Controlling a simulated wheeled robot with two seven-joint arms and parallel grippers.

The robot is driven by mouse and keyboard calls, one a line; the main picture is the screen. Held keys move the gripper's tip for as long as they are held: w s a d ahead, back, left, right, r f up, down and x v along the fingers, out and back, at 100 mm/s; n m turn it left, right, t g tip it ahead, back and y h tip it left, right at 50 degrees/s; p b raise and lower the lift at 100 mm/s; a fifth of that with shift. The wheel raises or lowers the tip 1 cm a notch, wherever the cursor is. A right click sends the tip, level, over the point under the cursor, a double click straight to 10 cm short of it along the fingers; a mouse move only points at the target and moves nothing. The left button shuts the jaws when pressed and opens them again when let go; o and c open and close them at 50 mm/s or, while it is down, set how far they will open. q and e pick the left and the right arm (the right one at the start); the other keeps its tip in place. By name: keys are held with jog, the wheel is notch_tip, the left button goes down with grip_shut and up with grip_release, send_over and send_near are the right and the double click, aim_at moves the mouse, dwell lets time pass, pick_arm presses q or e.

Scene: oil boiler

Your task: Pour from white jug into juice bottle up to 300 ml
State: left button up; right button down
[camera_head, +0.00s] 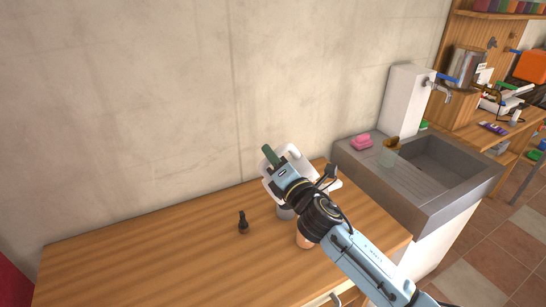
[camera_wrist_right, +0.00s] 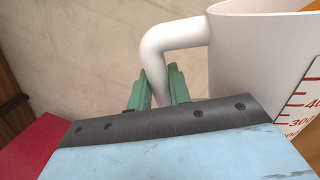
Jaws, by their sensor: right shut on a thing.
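The white jug (camera_head: 299,161) is at the back of the wooden counter, partly hidden by my right arm. My right gripper (camera_head: 270,156) is at its side. In the right wrist view, the green fingers (camera_wrist_right: 159,88) are shut on the handle of the jug (camera_wrist_right: 255,60), which has red level marks and numbers on its side. The inside of the jug is not visible. A clear bottle-like container (camera_head: 387,157) with a yellow-brown top stands by the sink; I cannot tell if it is the juice bottle. My left gripper is not in view.
The wooden counter (camera_head: 150,250) is clear on the left. A small dark bottle (camera_head: 243,223) stands on it. A grey object (camera_head: 285,213) and a copper-coloured one (camera_head: 305,241) are half hidden by my arm. The grey sink (camera_head: 440,190) and a pink sponge (camera_head: 361,142) are to the right.

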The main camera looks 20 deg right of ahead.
jog(key=shift+d+r+m, duration=0.3)
jog(key=shift+d+m, duration=0.3)
jog(key=shift+m, duration=0.4)
dwell(3.5)
jog(key=shift+d+f+h, duration=0.15)
jog(key=shift+h, duration=0.15)
dwell(1.2)
jog(key=shift+d+m+b, duration=0.2)
jog(key=shift+m+b, duration=0.15)
jog(key=shift+m, duration=0.05)
dwell(1.6)
